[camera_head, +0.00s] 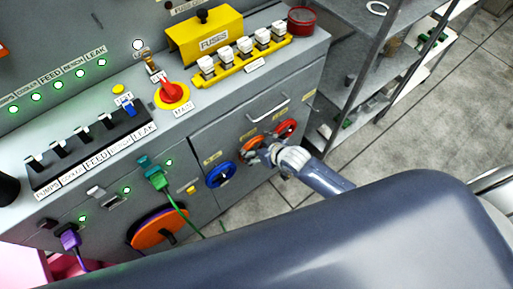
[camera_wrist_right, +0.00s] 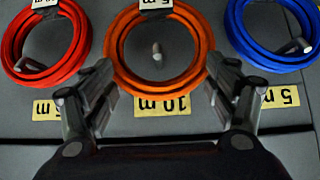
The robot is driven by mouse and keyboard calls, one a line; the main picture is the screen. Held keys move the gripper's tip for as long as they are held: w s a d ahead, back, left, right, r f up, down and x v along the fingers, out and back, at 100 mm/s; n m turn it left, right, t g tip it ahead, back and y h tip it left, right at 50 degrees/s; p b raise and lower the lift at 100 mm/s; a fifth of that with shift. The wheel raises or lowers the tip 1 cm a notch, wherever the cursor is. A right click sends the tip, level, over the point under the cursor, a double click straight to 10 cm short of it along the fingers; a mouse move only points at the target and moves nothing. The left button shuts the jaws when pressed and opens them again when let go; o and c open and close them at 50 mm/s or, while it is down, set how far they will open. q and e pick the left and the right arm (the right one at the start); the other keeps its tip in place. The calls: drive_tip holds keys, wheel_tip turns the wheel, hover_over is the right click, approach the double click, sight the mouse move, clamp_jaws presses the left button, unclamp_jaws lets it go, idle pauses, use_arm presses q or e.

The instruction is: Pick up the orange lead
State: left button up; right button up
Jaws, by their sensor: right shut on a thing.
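The orange lead is a coiled ring that shows partly behind my gripper in the head view (camera_head: 246,149) and nearly whole in the right wrist view (camera_wrist_right: 157,85). It is against the grey cabinet front, around a short peg (camera_wrist_right: 157,52). My right gripper (camera_head: 270,153) is at the coil. My left gripper is not in view.
A blue coil (camera_head: 220,175) and a red coil (camera_head: 287,127) flank the orange one. A handle (camera_head: 268,107) is above them. A green plug and cable (camera_head: 157,179) are to the left. Metal shelving (camera_head: 345,85) stands at the right, with tiled floor beyond.

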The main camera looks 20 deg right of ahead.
drive_tip(key=s+d+r, duration=0.2)
drive_tip(key=s, duration=1.3)
drive_tip(key=shift+s+r, duration=0.35)
drive_tip(key=shift+s, duration=0.05)
drive_tip(key=shift+d, duration=0.1)
